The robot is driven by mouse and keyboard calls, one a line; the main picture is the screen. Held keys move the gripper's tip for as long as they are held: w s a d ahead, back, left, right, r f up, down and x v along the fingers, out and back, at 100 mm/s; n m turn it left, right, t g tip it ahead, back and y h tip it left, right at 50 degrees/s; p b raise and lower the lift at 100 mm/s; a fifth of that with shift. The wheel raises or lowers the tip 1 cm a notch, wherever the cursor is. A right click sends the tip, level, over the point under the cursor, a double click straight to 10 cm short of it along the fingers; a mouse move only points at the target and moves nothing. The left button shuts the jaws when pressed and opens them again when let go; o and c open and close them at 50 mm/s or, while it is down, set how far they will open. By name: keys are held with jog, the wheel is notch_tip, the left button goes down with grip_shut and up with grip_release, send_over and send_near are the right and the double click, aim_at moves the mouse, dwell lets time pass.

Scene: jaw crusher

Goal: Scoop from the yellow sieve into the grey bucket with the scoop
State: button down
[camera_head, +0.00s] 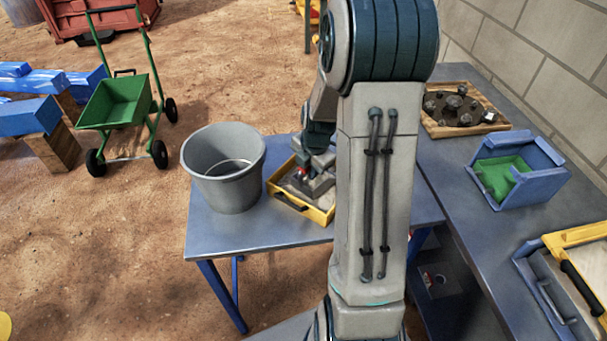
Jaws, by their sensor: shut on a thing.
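The grey bucket (228,190) stands upright on the left of the blue-grey table. The yellow sieve (316,214) sits just right of it on the same table, with pale material inside and a dark handle on its front side. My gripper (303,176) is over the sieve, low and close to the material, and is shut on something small. A bit of red shows at its fingertips; this may be the scoop's handle, but the scoop is mostly hidden. My own arm covers the sieve's right part.
The table (255,234) has bare room in front of the bucket. On the right bench are a wooden tray of dark stones (466,108), a blue box with a green inside (515,172) and another yellow-framed sieve (578,242). A green cart (117,101) stands on the ground at left.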

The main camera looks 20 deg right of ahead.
jog(key=shift+h, duration=0.3)
jog(key=p+v, duration=0.2)
jog(key=v, duration=0.1)
jog(key=p+v, duration=0.1)
jog(key=shift+w+a+r, duration=0.3)
jog(key=shift+a+r, duration=0.1)
jog(key=shift+r, duration=0.05)
jog(key=shift+s+a+r+p, duration=0.1)
jog(key=shift+a+r+p, duration=0.15)
jog(key=shift+r+p, duration=0.55)
jog(key=shift+s, duration=0.2)
dwell(0.4)
